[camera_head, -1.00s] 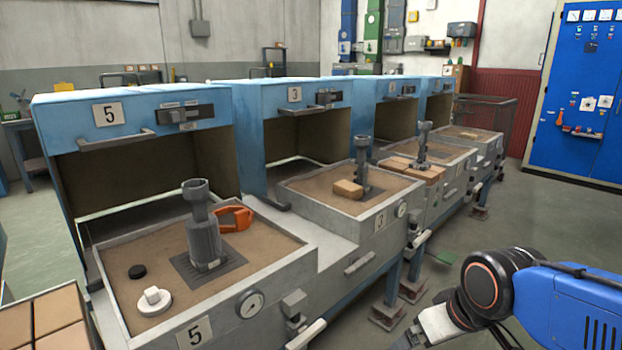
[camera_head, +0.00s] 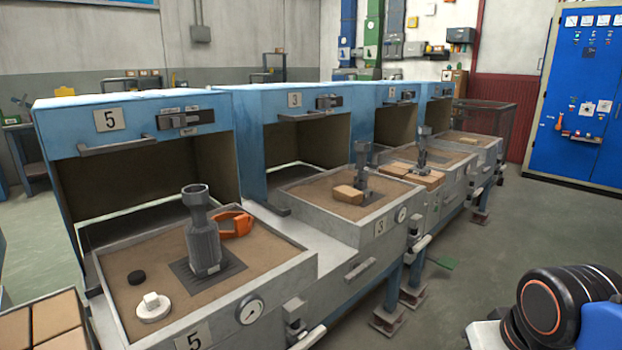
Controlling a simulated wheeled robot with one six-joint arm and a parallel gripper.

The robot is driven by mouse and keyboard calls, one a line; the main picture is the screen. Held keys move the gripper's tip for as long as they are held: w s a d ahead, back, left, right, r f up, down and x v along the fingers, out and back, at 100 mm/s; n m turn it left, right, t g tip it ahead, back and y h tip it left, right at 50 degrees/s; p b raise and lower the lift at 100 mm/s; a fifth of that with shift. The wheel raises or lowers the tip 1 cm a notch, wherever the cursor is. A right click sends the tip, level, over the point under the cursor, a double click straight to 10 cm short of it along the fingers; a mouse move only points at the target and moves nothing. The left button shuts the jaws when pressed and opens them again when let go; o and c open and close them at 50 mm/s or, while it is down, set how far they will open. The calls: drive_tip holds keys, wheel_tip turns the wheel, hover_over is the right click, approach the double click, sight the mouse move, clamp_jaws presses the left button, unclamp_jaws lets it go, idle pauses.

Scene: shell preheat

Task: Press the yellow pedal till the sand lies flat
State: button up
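No yellow pedal can be made out in this view. Sand fills the open tray of station 5 (camera_head: 205,338) in front. Its brown surface (camera_head: 265,250) looks mostly level around a grey metal shell (camera_head: 204,235) on a dark grate. The tray of station 3 (camera_head: 345,232) behind it also holds sand (camera_head: 315,190), with a similar shell (camera_head: 362,172) and a tan block (camera_head: 348,194). My arm shows only as a dark joint with an orange ring and blue and white parts at the bottom right. My gripper's fingers are outside the picture.
Brown-red foot plates (camera_head: 388,320) stand on the floor under the stations, and a flat green piece (camera_head: 444,263) lies nearby. An orange tool (camera_head: 236,224), a white knob (camera_head: 153,307) and a black disc (camera_head: 137,277) lie on station 5's sand. The floor right of the row is open.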

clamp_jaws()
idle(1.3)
